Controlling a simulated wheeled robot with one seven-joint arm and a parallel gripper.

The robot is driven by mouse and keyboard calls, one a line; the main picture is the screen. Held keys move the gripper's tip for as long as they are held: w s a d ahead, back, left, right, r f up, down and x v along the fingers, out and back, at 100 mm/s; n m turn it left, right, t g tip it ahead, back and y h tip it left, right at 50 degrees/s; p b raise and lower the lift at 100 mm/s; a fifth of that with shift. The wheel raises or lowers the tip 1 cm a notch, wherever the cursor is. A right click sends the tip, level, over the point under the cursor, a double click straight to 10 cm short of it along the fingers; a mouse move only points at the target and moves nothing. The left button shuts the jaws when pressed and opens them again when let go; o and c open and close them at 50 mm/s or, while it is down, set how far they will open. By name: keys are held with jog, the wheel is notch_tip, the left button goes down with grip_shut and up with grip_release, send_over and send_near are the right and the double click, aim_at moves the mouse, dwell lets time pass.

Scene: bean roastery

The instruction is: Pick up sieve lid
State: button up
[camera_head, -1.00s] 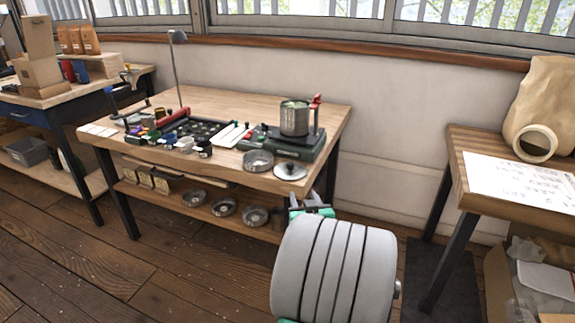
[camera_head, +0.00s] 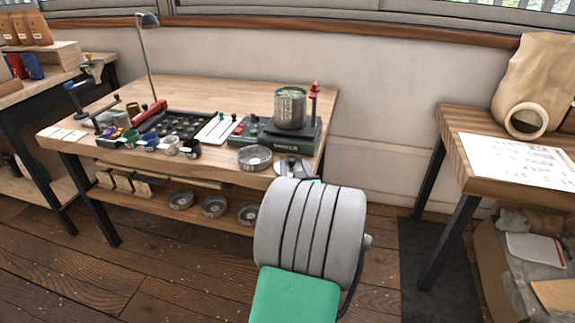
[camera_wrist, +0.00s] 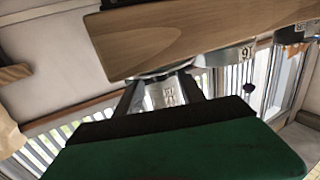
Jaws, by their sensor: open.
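The sieve lid (camera_head: 292,167), a round silver disc with a dark knob, lies at the table's front right corner in the head view. My arm hides its near part. My gripper is mostly hidden behind my arm there. In the wrist view my gripper (camera_wrist: 166,80) is open, with its two dark fingers apart just beyond the wooden table edge (camera_wrist: 190,35). A shiny metal shape shows between and behind the fingers; I cannot tell whether it is the lid. No contact with the lid is visible.
A round metal sieve (camera_head: 255,158) stands just left of the lid. Behind it, a metal pot (camera_head: 290,108) sits on a dark green device (camera_head: 285,138). Several metal dishes (camera_head: 213,206) lie on the lower shelf. A right-hand table (camera_head: 455,160) stands across a floor gap.

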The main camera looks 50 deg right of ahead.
jog(key=x, duration=0.6)
jog(key=shift+w+d+r, duration=0.15)
jog(key=shift+w, duration=0.15)
jog(key=shift+c, duration=0.5)
grip_shut()
